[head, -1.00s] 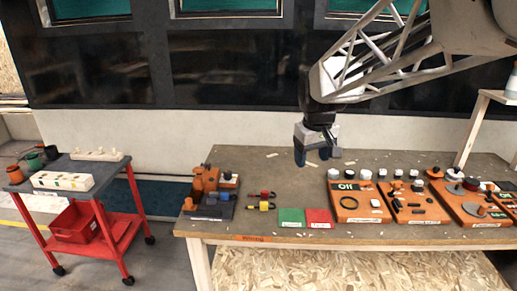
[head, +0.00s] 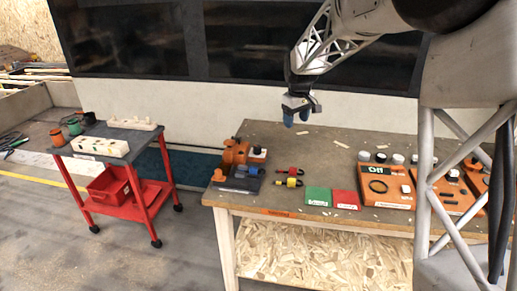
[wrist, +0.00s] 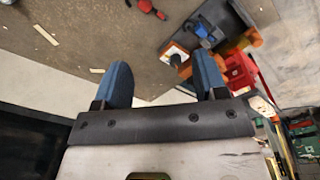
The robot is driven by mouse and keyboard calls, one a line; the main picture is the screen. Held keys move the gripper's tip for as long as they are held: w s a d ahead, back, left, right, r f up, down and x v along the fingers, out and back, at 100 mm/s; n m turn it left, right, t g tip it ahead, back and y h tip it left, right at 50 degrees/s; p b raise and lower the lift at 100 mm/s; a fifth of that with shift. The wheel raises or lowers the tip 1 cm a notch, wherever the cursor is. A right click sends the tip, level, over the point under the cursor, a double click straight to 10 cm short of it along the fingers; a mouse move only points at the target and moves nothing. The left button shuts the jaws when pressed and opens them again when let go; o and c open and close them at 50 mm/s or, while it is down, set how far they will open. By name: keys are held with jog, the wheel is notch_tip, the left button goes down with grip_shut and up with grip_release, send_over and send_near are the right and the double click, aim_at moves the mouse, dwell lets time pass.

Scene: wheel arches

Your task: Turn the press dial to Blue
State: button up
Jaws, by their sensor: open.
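The press (head: 236,152) is an orange block on a dark base at the left end of the workbench, with a blue part in front. It also shows at the upper right of the wrist view (wrist: 247,40). A dark round knob on a white plate, which looks like the press dial (head: 258,151), is on the press's right side; in the wrist view the dial (wrist: 176,60) lies near the right fingertip. Its colour marks and setting are too small to read. My gripper (head: 296,120) is open and empty, with blue fingers, above the bench and right of the press.
Red and yellow padlock-like pieces (head: 289,183), a green plate (head: 318,196) and a red plate (head: 346,200) lie right of the press. Orange panels (head: 384,187) stand farther right. A red trolley (head: 110,187) stands left of the bench. The bench's back middle is mostly clear.

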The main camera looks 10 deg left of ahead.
jog(key=w+a+f+n, duration=0.2)
jog(key=w+a+f, duration=0.6)
jog(key=w+a, duration=0.1)
jog(key=n, duration=0.2)
send_over(257, 146)
jog(key=shift+g, duration=0.4)
notch_tip(257, 146, down, 8)
jog(key=shift+s+d+r, duration=0.1)
jog(key=shift+s, duration=0.05)
jog(key=shift+f, duration=3.9)
jog(key=c, duration=0.9)
